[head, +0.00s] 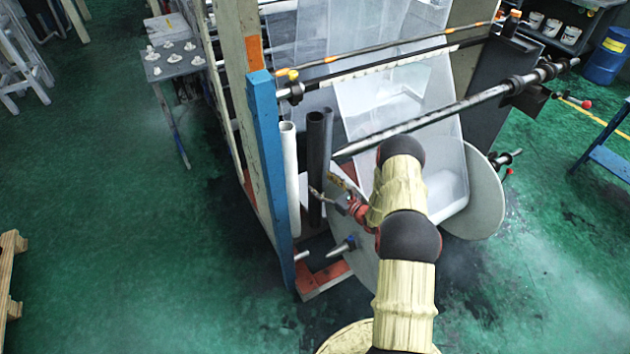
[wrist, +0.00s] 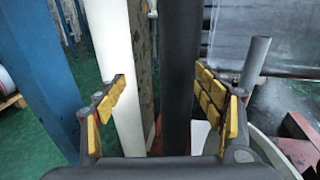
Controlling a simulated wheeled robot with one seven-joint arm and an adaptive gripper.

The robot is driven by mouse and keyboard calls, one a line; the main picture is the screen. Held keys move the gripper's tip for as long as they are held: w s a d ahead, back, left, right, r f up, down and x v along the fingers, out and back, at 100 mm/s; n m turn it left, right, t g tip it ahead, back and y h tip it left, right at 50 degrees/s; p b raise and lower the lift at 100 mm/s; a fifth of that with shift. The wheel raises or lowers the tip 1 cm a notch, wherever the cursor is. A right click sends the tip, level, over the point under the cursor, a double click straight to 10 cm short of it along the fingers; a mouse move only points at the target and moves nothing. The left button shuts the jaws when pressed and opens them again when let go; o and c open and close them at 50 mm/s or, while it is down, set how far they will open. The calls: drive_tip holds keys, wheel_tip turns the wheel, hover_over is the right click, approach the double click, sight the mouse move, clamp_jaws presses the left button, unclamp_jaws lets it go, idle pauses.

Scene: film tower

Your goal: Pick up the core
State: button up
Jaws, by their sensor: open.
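Two upright tubes that could be the core stand side by side at the corner of the film frame: a white tube (head: 289,165) and a dark grey tube (head: 316,160), both with open tops. My gripper (head: 326,188) is open beside the dark tube's lower half. In the wrist view, the dark tube (wrist: 180,70) shows in the gap between the fingers (wrist: 160,80), closer to the right finger. The white tube (wrist: 111,50) passes partly behind the left fingertip. Neither tube appears gripped. I cannot tell how deep the dark tube sits between the fingers.
A blue post (head: 270,170) stands just left of the tubes. A pointed metal shaft (head: 430,120) crosses above my arm. A small table (head: 174,62) with white parts stands back left.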

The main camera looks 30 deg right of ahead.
sight(315, 166)
drive_tip(key=d, duration=0.1)
drive_tip(key=r+h, duration=0.1)
drive_tip(key=d+m, duration=0.1)
drive_tip(key=shift+w+d+r+t, duration=0.2)
drive_tip(key=shift+w+d+t, duration=0.1)
drive_tip(key=shift+w+t, duration=0.1)
drive_tip(key=shift+w+r+h, duration=0.15)
drive_tip(key=shift+r+h, duration=0.05)
drive_tip(key=shift+h, duration=0.1)
drive_tip(key=w, duration=0.2)
drive_tip(key=w+a, duration=0.1)
drive_tip(key=w, duration=0.2)
drive_tip(key=w+b, duration=0.1)
drive_tip(key=w, duration=0.1)
drive_tip(key=shift+w+a+r, duration=0.1)
drive_tip(key=shift+w+a, duration=0.05)
drive_tip(key=c, duration=0.3)
clamp_jaws()
drive_tip(key=shift+r, duration=0.1)
